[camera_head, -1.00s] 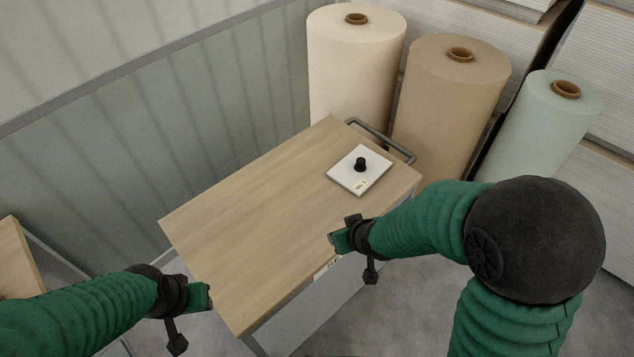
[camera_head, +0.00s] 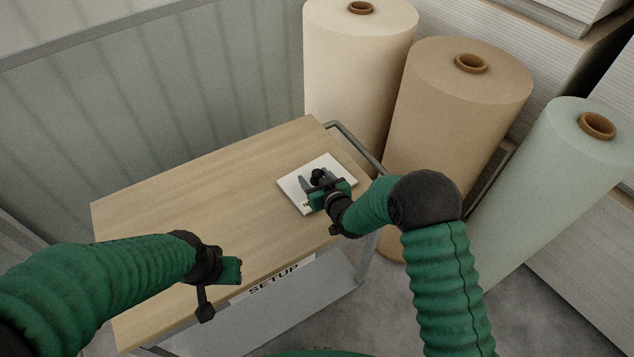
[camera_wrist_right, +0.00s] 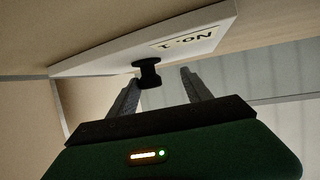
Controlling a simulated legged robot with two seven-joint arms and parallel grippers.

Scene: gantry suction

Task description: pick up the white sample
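The white sample (camera_head: 293,187) is a flat square plate with a black knob (camera_head: 317,175) standing on it, lying at the right end of the wooden cart top. In the right wrist view the plate (camera_wrist_right: 190,38) shows a printed label, and the knob (camera_wrist_right: 149,73) lies between and just beyond the fingers. My right gripper (camera_head: 318,185) is open over the plate, with a finger on either side of the knob; its fingers (camera_wrist_right: 158,88) look apart from the knob. My left gripper (camera_head: 236,270) hangs near the cart's front edge; its finger opening is not clear.
The wooden cart top (camera_head: 200,210) is otherwise bare. A metal handle (camera_head: 355,145) rises at its far right end. Large rolls, cream (camera_head: 350,80), brown (camera_head: 455,120) and pale green (camera_head: 560,190), stand behind and to the right. A SETUP label (camera_head: 274,279) is on the cart's front.

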